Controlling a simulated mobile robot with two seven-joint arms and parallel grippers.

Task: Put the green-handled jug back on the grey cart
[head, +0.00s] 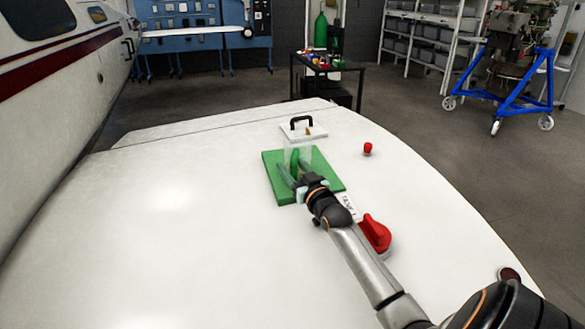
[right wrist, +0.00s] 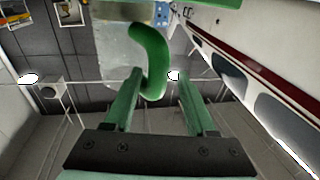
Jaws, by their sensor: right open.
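The jug (head: 304,152) is clear, with a green handle (head: 295,158), and stands upright on a green mat (head: 329,177) on the white wing. My right gripper (head: 291,173) is open at the jug's handle side. In the right wrist view the curved green handle (right wrist: 153,55) lies between the open fingers (right wrist: 159,74), with a gap beside the right finger. Whether the left finger touches it I cannot tell. The clear jug body (right wrist: 112,45) is behind the handle. A dark grey cart (head: 296,58) stands beyond the wing, with several small things on top. My left gripper is not in view.
A white panel with a black handle (head: 301,120) lies just behind the mat. A small red cap (head: 368,148) and a larger red item (head: 375,234) are to the right. A blue stand (head: 515,105) is far right. The wing's left part is clear.

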